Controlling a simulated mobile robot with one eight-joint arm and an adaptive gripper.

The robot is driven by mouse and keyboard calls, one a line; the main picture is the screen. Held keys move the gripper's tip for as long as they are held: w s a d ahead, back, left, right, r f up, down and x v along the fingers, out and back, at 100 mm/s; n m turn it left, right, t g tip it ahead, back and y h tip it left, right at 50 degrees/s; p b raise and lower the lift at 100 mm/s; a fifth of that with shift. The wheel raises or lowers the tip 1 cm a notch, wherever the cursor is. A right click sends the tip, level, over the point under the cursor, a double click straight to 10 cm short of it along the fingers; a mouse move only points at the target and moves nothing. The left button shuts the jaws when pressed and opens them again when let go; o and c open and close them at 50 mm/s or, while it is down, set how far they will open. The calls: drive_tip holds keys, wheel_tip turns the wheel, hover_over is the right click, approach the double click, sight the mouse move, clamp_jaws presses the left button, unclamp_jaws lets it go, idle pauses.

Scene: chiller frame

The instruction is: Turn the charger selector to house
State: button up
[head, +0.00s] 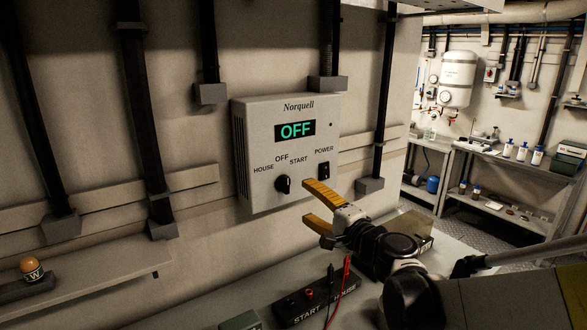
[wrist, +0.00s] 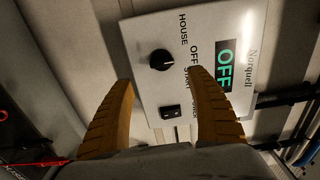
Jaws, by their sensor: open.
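The charger is a pale wall box (head: 255,125) marked Norquell, with a lit green display (head: 295,130) reading OFF. Its selector is a small round black knob (head: 283,184) low on the front, under the labels HOUSE, OFF and START. A black rocker switch (head: 323,170) marked POWER sits to its right. My gripper (head: 306,203) has yellow fingers, open and empty, in front of the box, to the right of the knob in the head view. In the wrist view, the knob (wrist: 162,60) lies beyond the gap between the fingertips (wrist: 160,78), apart from both. Its exact pointer direction is hard to read.
A black terminal block (head: 315,302) marked START and HOUSE lies on the bench below, with red and black probes (head: 338,285) standing by it. An amber lamp (head: 31,268) is at far left. Dark conduits run down the wall. Shelves with bottles (head: 522,151) stand at back right.

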sight(288, 187)
drive_tip(key=b+x, duration=0.2)
drive_tip(key=x, duration=0.8)
drive_tip(key=shift+w+a+r+b, duration=0.15)
drive_tip(key=shift+w+a+b, duration=0.05)
drive_tip(key=shift+a+b, duration=0.1)
drive_tip(key=c, duration=1.2)
